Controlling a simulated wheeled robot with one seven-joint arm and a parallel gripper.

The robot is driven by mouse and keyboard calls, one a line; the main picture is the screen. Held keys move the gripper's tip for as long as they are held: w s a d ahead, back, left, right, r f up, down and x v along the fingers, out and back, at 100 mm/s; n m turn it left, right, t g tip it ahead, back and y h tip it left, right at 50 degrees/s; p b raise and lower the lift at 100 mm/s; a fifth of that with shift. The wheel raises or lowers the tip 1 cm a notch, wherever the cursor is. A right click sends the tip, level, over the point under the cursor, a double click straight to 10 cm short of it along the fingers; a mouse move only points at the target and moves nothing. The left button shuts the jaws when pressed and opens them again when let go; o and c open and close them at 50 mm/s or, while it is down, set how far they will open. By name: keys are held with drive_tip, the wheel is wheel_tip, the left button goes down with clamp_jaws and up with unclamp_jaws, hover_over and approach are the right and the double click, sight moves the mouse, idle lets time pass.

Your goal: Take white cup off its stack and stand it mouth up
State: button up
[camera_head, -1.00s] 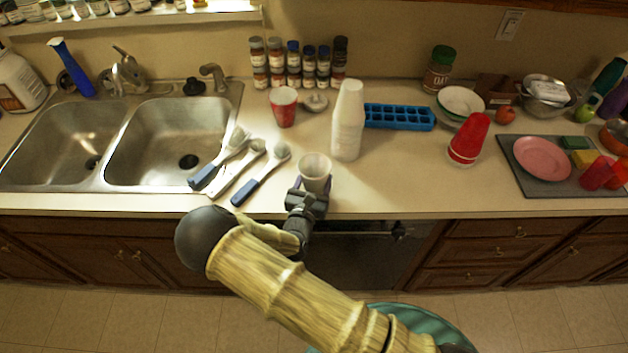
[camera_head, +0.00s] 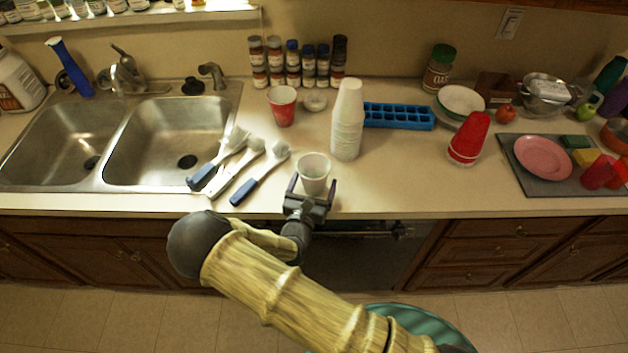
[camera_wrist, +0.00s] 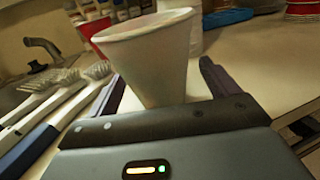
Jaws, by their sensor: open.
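A single white cup (camera_head: 313,172) stands upright, mouth up, on the counter near its front edge, apart from the stack. It also shows in the wrist view (camera_wrist: 152,60), just beyond my gripper. My gripper (camera_head: 310,190) is open, its fingers spread to either side of the cup's lower part. In the wrist view, the fingers of my gripper (camera_wrist: 165,88) stand clear of the cup's sides. The stack of white cups (camera_head: 347,122), nested mouth down, stands behind and to the right of the single cup.
Brushes with blue handles (camera_head: 258,180) lie left of the cup, beside the double sink (camera_head: 165,103). A red cup (camera_head: 283,106) and a blue ice tray (camera_head: 398,116) are farther back. A red cup stack (camera_head: 469,138) stands right. Counter right of the cup is clear.

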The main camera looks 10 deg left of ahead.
drive_tip(key=s+b, duration=0.3)
drive_tip(key=s, duration=1.3)
drive_tip(key=shift+a, duration=0.3)
